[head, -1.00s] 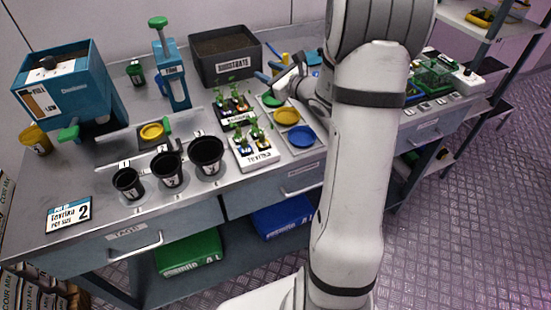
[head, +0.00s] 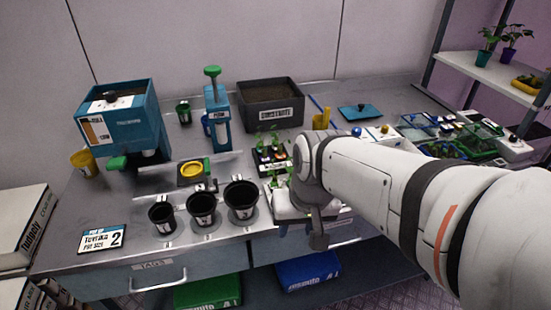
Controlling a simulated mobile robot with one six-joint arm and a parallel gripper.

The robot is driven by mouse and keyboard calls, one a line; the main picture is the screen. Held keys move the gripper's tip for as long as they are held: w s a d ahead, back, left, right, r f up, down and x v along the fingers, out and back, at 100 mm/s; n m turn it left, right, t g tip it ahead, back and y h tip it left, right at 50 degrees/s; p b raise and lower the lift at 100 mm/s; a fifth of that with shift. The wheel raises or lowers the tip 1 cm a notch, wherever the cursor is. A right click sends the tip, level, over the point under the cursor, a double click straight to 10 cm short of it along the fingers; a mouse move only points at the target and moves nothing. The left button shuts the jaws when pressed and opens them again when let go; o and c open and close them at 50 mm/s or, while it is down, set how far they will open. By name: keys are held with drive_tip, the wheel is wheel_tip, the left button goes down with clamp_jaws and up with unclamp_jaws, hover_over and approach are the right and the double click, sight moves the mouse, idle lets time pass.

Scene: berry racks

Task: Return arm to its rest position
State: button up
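My white arm (head: 385,190) reaches in from the right edge of the head view and ends over the front of the metal workbench (head: 70,250). My gripper (head: 318,240) appears as a narrow grey part hanging below the wrist at the bench's front edge. It is seen almost edge-on, so I cannot tell whether its fingers are open. No held object shows. The wrist partly hides the white seedling tray (head: 262,205) behind it.
Three black pots (head: 201,210) stand left of the wrist. A blue dispenser (head: 125,125), a blue press (head: 217,120) and a dark substrate bin (head: 270,105) stand behind. Green trays (head: 475,140) lie at the right. A shelf (head: 490,75) stands far right.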

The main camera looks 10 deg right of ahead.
drive_tip(key=shift+s+d+r+n+h, duration=0.15)
drive_tip(key=shift+d+n+h, duration=0.25)
drive_tip(key=shift+d, duration=0.5)
wheel_tip(320, 180, up, 3)
drive_tip(key=shift+s+f+t+p, duration=0.2)
drive_tip(key=shift+t+p, duration=0.1)
drive_tip(key=shift+p, duration=0.9)
